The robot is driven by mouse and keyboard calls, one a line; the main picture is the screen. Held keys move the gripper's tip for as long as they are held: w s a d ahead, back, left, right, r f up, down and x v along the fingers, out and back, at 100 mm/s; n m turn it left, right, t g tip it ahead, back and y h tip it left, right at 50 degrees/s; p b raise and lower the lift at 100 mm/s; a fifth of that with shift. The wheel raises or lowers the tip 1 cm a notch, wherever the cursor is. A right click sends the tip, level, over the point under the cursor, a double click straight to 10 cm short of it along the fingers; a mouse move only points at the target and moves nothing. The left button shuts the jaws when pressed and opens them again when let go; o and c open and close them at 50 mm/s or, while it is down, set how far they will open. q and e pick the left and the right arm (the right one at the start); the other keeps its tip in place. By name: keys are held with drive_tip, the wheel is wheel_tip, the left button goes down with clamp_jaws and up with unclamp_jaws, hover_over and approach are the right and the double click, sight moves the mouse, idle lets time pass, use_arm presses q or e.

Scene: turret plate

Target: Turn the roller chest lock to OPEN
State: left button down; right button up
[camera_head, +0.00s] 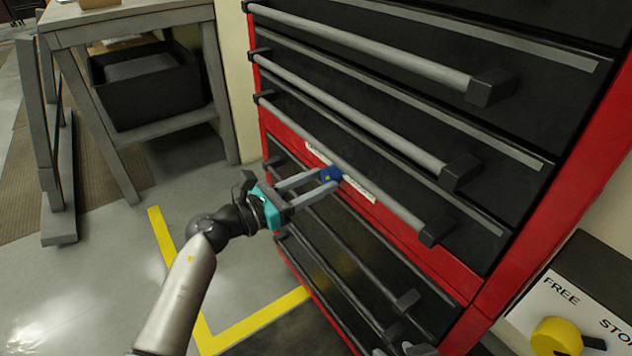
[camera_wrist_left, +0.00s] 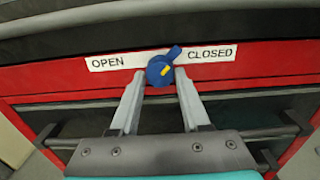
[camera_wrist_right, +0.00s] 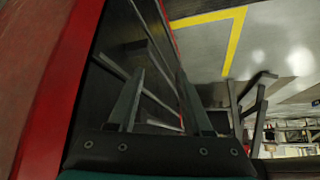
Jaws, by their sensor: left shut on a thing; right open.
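The roller chest (camera_head: 440,260) is red with black drawers and long grey bar handles. Its lock is a blue knob (camera_wrist_left: 159,71) with a yellow mark, on a red strip between drawers. A white label (camera_wrist_left: 110,63) reads OPEN on the left and CLOSED on the right. The knob's pointed tip leans up and right, toward CLOSED. My left gripper (camera_head: 331,177) is shut on the blue knob, with a finger on either side of it in the left wrist view. My right gripper (camera_wrist_right: 160,75) is open and empty beside the drawer fronts; it is outside the head view.
Drawer handles (camera_head: 350,145) stick out above and below the lock. A panel (camera_head: 585,300) with a yellow knob and the words FREE and STOP stands at the right. A workbench (camera_head: 130,25) with a black bin is at the back left. Floor with yellow lines is clear.

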use_arm(q)
drive_tip(key=shift+n+p, duration=0.8)
drive_tip(key=shift+n, duration=0.1)
use_arm(e)
drive_tip(key=s+d+r+g+h, duration=0.1)
drive_tip(key=s+d+g, duration=0.1)
drive_tip(key=s+d, duration=0.1)
use_arm(q)
drive_tip(key=n+p, duration=0.4)
drive_tip(key=n, duration=0.1)
drive_tip(key=shift+r+n, duration=0.1)
drive_tip(key=shift+n, duration=0.2)
drive_tip(key=n+p, duration=0.3)
drive_tip(key=n, duration=0.4)
drive_tip(key=shift+n+p, duration=0.9)
drive_tip(key=shift+n, duration=0.8)
use_arm(e)
drive_tip(key=s+d+f+g, duration=0.1)
drive_tip(key=s+f, duration=0.1)
drive_tip(key=f, duration=0.7)
drive_tip(key=s+d+f+g, duration=0.1)
drive_tip(key=s+f, duration=0.2)
drive_tip(key=f, duration=0.6)
drive_tip(key=shift+s+g+h, duration=0.15)
drive_tip(key=shift+g+h, duration=0.25)
drive_tip(key=shift+d, duration=0.1)
use_arm(q)
drive_tip(key=shift+c, duration=1.9)
unclamp_jaws()
